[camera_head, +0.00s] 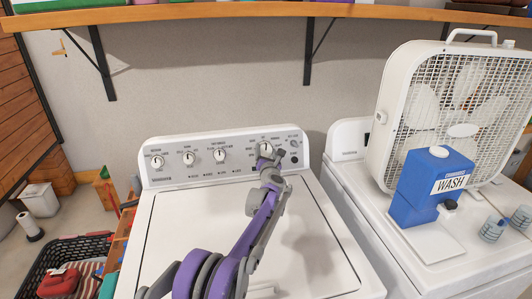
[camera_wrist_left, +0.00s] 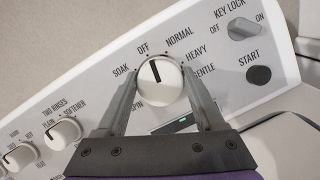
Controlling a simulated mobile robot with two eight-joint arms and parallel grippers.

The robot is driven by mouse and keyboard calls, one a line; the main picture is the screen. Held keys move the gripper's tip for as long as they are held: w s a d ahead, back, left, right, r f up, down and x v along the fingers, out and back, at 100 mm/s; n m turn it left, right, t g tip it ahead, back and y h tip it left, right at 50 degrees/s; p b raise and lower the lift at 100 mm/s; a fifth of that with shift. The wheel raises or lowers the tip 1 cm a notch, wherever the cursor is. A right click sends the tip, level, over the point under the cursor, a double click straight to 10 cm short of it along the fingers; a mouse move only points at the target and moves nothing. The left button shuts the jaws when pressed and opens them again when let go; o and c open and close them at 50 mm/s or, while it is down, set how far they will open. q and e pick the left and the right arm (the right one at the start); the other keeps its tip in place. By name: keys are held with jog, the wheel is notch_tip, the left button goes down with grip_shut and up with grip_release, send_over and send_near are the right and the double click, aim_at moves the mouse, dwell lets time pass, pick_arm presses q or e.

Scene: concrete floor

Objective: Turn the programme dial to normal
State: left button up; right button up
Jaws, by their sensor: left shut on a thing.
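The programme dial (camera_wrist_left: 160,88) is a round white knob on the washer's sloped control panel. It also shows in the head view (camera_head: 265,148), at the panel's right part. In the wrist view its dark pointer line aims up and slightly left, at OFF. The NORMAL label (camera_wrist_left: 180,38) is just to the right of OFF; SOAK, HEAVY, GENTLE and SPIN also stand around the dial. My left gripper (camera_wrist_left: 160,74) has one finger on each side of the dial and is shut on it. It partly covers the dial in the head view (camera_head: 275,157). My right gripper is not in view.
The key lock switch (camera_wrist_left: 244,28) and START button (camera_wrist_left: 259,75) are right of the dial. Several more knobs, such as one at the panel's left (camera_head: 157,162), are to its left. A blue wash jug (camera_head: 415,190) and box fan (camera_head: 400,105) stand on the right-hand machine.

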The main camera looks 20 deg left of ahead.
pick_arm(q)
jog(key=m+h, duration=0.1)
jog(key=m, duration=0.2)
jog(key=shift+f+m+b, duration=0.1)
jog(key=shift+m+b, duration=0.3)
jog(key=shift+m+h+b, duration=0.8)
jog(key=shift+m+b, duration=0.2)
jog(key=shift+m, duration=0.7)
jog(key=o, duration=1.4)
jog(key=shift+s, duration=0.1)
jog(key=b+v, duration=0.1)
jog(key=v, duration=0.9)
jog(key=shift+s+d, duration=0.15)
jog(key=shift+s, duration=0.2)
